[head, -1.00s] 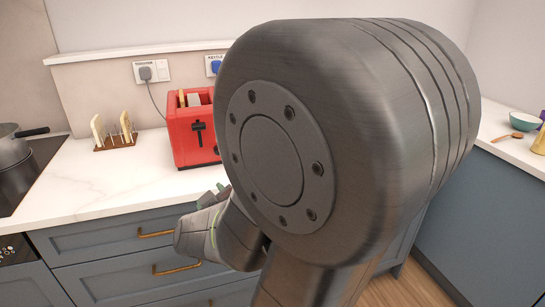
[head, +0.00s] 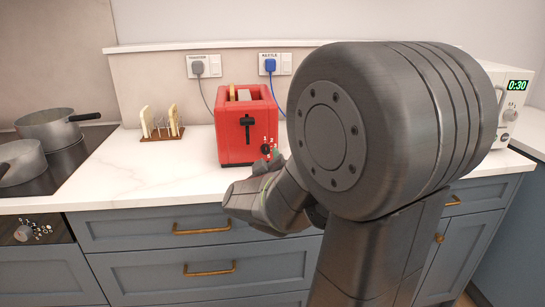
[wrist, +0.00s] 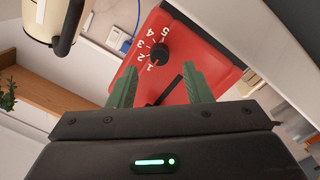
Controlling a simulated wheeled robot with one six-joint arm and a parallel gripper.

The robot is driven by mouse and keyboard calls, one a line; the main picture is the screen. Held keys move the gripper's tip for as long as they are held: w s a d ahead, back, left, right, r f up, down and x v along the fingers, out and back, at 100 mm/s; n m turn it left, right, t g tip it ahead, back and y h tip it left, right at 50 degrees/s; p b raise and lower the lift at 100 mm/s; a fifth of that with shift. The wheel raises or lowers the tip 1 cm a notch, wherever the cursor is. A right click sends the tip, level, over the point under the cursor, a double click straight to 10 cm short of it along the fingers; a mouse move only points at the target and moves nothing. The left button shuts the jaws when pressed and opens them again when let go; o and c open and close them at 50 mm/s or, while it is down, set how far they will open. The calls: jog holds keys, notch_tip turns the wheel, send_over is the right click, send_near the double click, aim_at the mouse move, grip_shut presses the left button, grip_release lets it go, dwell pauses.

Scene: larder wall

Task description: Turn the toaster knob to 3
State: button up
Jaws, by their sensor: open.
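The red toaster (head: 235,145) stands on the white counter, with bread in its top slots and a black lever on its front. Its black knob (head: 266,149) is low on the right of the front face, with white numbers beside it. In the wrist view the toaster (wrist: 215,50) appears turned, and the knob (wrist: 160,53) has the numbers 1 to 5 around it. I cannot tell which number the knob's mark points at. My gripper (wrist: 160,84) is open, its green fingers apart and empty, facing the toaster front short of the knob. My arm hides most of it in the head view.
A toast rack (head: 162,124) stands left of the toaster, and pots (head: 60,125) sit on the hob at far left. A microwave (head: 500,110) reading 0:30 is at right. A cream appliance (wrist: 45,20) shows at the wrist view's top left. Counter between rack and toaster is clear.

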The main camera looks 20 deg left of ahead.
aim_at(266, 151)
jog(key=shift+x, duration=2.15)
jog(key=shift+c, duration=0.5)
grip_shut()
